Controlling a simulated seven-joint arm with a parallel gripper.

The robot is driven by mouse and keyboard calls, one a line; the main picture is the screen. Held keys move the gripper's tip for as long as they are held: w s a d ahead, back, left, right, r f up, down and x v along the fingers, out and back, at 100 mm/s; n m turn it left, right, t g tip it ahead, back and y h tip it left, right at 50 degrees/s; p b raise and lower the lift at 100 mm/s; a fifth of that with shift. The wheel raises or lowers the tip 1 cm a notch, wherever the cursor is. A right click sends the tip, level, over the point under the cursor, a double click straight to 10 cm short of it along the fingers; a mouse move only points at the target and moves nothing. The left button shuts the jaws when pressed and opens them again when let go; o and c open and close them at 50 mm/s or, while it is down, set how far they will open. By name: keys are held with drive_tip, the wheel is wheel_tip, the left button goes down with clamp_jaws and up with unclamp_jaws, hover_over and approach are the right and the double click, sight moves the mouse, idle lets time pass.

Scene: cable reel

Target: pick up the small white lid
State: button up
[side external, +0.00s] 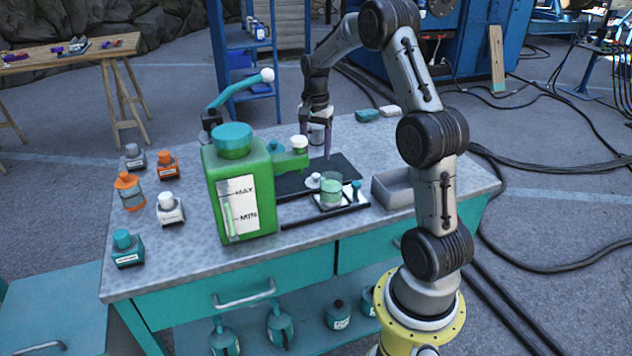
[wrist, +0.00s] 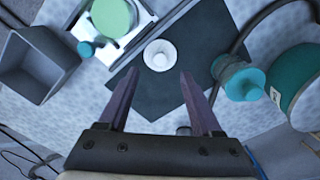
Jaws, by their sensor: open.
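The small white lid (side external: 313,180) is a round disc with a raised knob. It lies on the dark mat (side external: 345,164), beside the white tray with the glass. In the wrist view the lid (wrist: 160,55) is just beyond my fingertips, roughly centred between them. My gripper (side external: 316,152) points down over the back part of the mat, apart from the lid. In the wrist view my gripper (wrist: 157,76) has its two fingers wide apart, with nothing held between the tips.
A glass of green liquid (side external: 331,190) and a small teal-topped piece (side external: 355,187) stand close to the lid. A large green container (side external: 228,190) with a teal cap stands left. A grey open bin (side external: 393,188) is right. Several small bottles line the left table side.

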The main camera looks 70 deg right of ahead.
sight(316, 174)
drive_tip(key=shift+d+f, duration=0.15)
drive_tip(key=shift+f, duration=1.8)
drive_tip(key=shift+d+f, duration=0.1)
drive_tip(key=shift+f, duration=1.8)
clamp_jaws()
